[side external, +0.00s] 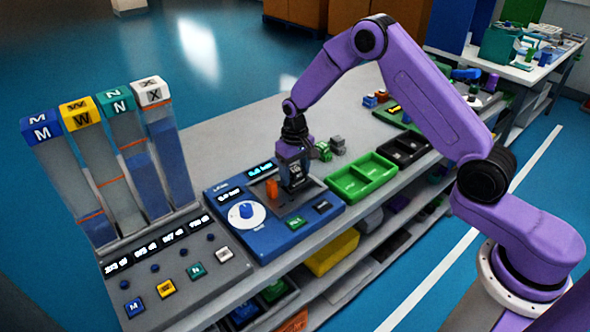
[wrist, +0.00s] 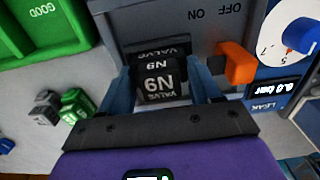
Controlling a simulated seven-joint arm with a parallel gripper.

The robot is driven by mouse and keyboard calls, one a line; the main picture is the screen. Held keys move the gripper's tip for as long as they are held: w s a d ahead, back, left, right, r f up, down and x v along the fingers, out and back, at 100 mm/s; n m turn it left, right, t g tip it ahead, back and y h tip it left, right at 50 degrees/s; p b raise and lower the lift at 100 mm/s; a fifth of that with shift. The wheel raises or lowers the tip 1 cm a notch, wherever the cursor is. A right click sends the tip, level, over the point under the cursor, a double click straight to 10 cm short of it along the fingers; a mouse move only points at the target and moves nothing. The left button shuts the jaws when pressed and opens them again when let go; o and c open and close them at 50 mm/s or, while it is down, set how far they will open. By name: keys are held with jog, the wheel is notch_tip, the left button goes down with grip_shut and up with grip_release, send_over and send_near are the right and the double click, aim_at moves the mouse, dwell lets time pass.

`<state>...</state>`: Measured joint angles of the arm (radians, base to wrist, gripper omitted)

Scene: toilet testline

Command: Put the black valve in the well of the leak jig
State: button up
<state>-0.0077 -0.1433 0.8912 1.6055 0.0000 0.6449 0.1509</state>
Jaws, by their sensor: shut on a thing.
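The leak jig (side external: 262,232) is a blue box with a grey top plate, a white dial, an orange lever and small displays. Its grey plate (wrist: 205,38), marked ON and OFF, and the orange lever (wrist: 236,64) show in the wrist view. My gripper (side external: 293,172) is over the jig's plate, pointing down. In the wrist view my gripper (wrist: 168,88) is shut on the black valve (wrist: 160,92), labelled N9 VALVE, between its blue fingers. The valve is low at the plate, beside the lever. The well is mostly hidden, so I cannot tell whether the valve is in it.
A green valve (wrist: 76,104) and a grey valve (wrist: 46,106) stand on the bench beside the jig. A green tray (side external: 362,178) marked GOOD and a black tray (side external: 404,148) lie to the right. The tube station (side external: 160,262) with coloured buttons stands left of the jig.

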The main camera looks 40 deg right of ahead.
jog(key=shift+f, duration=0.2)
dwell(0.4)
jog(key=o, duration=1.2)
jog(key=shift+a, duration=0.1)
jog(key=shift+r, duration=0.1)
notch_tip(320, 180, up, 17)
jog(key=s+a+r+n, duration=0.2)
jog(key=s+a+n, duration=0.1)
jog(key=s, duration=0.7)
jog(key=s+a+r+n, duration=0.2)
jog(key=s+n, duration=0.2)
jog(key=s, duration=0.5)
jog(key=s+d+n, duration=0.2)
jog(key=s, duration=0.4)
jog(key=s+d+f+n, duration=0.1)
jog(key=s+d, duration=0.1)
jog(key=s, duration=0.5)
jog(key=s+d+f+n, duration=0.1)
jog(key=s+d+n, duration=0.1)
jog(key=s, duration=0.5)
jog(key=shift+s+d+f+n, duration=0.1)
jog(key=shift+d+n, duration=0.1)
jog(key=shift+n, duration=0.1)
